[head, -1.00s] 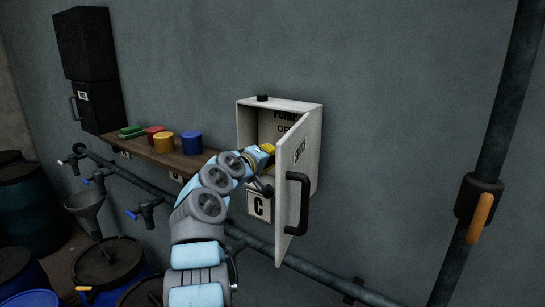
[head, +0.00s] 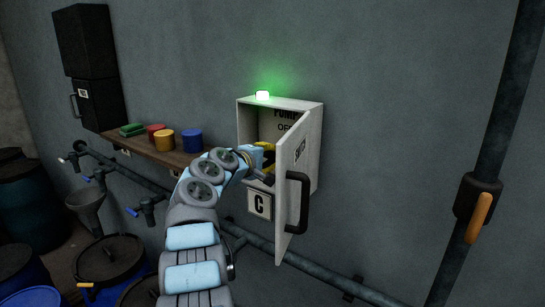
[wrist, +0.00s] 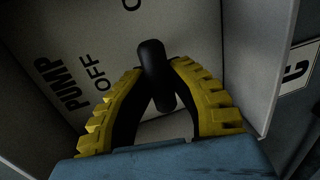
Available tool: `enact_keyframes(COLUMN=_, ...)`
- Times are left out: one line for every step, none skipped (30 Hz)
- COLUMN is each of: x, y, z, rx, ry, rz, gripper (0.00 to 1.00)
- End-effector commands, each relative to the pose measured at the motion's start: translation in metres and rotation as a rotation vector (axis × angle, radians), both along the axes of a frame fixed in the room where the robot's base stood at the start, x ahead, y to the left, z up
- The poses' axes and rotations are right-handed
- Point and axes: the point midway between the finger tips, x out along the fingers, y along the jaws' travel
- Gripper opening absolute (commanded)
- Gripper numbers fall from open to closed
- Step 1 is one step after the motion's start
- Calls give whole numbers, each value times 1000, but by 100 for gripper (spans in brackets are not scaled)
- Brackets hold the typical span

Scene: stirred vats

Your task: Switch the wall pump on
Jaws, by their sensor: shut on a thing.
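The white pump box (head: 300,105) hangs on the wall with its door (head: 299,160) swung open toward the right. The lamp (head: 262,95) on top of the box glows green. My gripper (head: 266,157) reaches into the box past the door's left edge. In the wrist view my gripper (wrist: 160,72) has its yellow-and-black fingertips shut on the black lever (wrist: 152,52). The back panel (wrist: 90,45) reads PUMP and OFF; another word is cut off at the top edge. In the head view the door and gripper hide the lever.
The door's black handle (head: 299,203) sticks out at the right of my gripper. A wooden shelf (head: 150,150) with colored tubs is at the left. Pipes run below the box, and a vertical pipe with an orange-handled valve (head: 478,220) stands at the right.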

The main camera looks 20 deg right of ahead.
Motion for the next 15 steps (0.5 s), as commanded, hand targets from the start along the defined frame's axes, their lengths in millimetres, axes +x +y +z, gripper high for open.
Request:
enact_keyframes(x=1, y=1, z=-3, rx=2, ry=2, rz=2, gripper=0)
enact_keyframes(x=1, y=1, z=-2, rx=2, ry=2, rz=2, gripper=0)
enact_keyframes(x=1, y=1, z=-3, rx=2, ry=2, rz=2, gripper=0)
enact_keyframes(x=1, y=1, z=-2, rx=2, ry=2, rz=2, gripper=0)
enact_keyframes(x=1, y=1, z=-2, rx=3, ry=1, rz=2, gripper=0)
enact_keyframes(x=1, y=1, z=-3, rx=3, ry=1, rz=2, gripper=0)
enact_keyframes(x=1, y=1, z=-2, rx=3, ry=1, rz=2, gripper=28)
enact_keyframes(x=1, y=1, z=-2, rx=3, ry=1, rz=2, gripper=36)
enact_keyframes(x=1, y=1, z=-2, rx=3, ry=1, rz=2, gripper=48)
enact_keyframes(x=0, y=1, z=-2, rx=2, ry=1, rz=2, gripper=50)
enact_keyframes(x=0, y=1, z=-2, rx=2, ry=1, rz=1, gripper=50)
enact_keyframes(x=0, y=1, z=-2, rx=2, ry=0, rz=1, gripper=50)
enact_keyframes(x=0, y=1, z=-1, rx=2, ry=0, rz=1, gripper=50)
enact_keyframes(x=0, y=0, z=-1, rx=2, ry=0, rz=1, gripper=50)
enact_keyframes(x=0, y=0, z=-1, rx=2, ry=0, rz=1, gripper=50)
